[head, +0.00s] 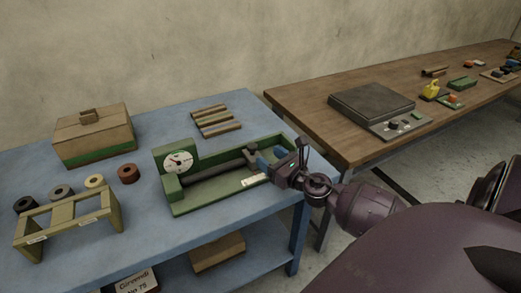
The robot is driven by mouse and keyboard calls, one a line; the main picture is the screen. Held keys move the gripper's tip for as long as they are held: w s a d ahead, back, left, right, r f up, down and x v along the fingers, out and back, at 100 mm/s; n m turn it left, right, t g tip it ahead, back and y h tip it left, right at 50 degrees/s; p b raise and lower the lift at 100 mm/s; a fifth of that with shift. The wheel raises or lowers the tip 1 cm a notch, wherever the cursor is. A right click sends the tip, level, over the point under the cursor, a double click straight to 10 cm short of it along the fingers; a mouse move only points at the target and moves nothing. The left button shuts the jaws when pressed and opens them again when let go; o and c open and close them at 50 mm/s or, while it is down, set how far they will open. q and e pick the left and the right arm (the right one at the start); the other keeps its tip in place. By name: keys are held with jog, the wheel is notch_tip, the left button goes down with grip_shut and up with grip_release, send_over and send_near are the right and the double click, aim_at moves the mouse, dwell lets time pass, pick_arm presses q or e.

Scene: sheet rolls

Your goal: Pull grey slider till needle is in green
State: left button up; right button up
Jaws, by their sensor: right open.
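A green tray-like fixture (187,207) lies on the blue table, with a round white dial (178,162) at its left end. The dial has a small green patch; its needle is too small to read surely. A dark rod (210,173) runs along the fixture from the dial toward a dark grey slider (252,149) near the right end. My right gripper (277,165) is at the fixture's right end, just right of the slider, and is open. Whether it touches the slider cannot be told. My left gripper is not in view.
A brown box (94,135), several small rolls (128,173), a yellowish stand (62,214) and wooden strips (216,121) share the blue table (150,247). A wooden table (310,107) with a grey flat device (370,103) stands to the right, past a narrow gap.

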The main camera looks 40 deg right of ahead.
jog(key=shift+s, duration=1.55)
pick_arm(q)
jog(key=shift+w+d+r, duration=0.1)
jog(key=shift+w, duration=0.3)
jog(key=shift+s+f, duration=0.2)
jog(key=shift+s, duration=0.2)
